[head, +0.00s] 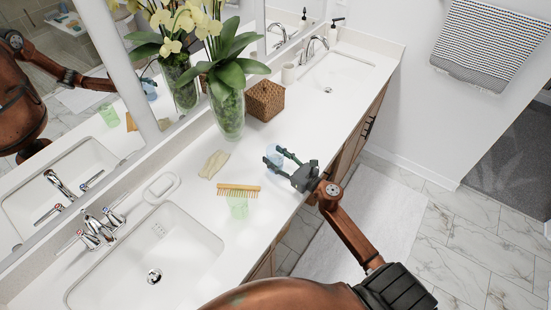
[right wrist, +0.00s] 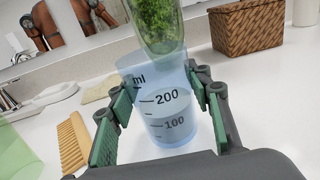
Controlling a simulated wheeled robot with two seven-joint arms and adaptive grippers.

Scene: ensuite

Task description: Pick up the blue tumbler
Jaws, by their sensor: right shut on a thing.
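The blue tumbler (head: 272,156) is a clear blue cup with dark measuring marks. In the right wrist view the blue tumbler (right wrist: 166,112) stands between the green-padded fingers of my right gripper (right wrist: 160,105), looking upright. In the head view my right gripper (head: 283,160) reaches in over the counter's front part, its fingers around the cup. It is shut on the cup. I cannot tell whether the cup's base touches the counter. My left gripper is not in view.
A glass vase with orchids (head: 228,112) and a wicker box (head: 265,100) stand behind the tumbler.

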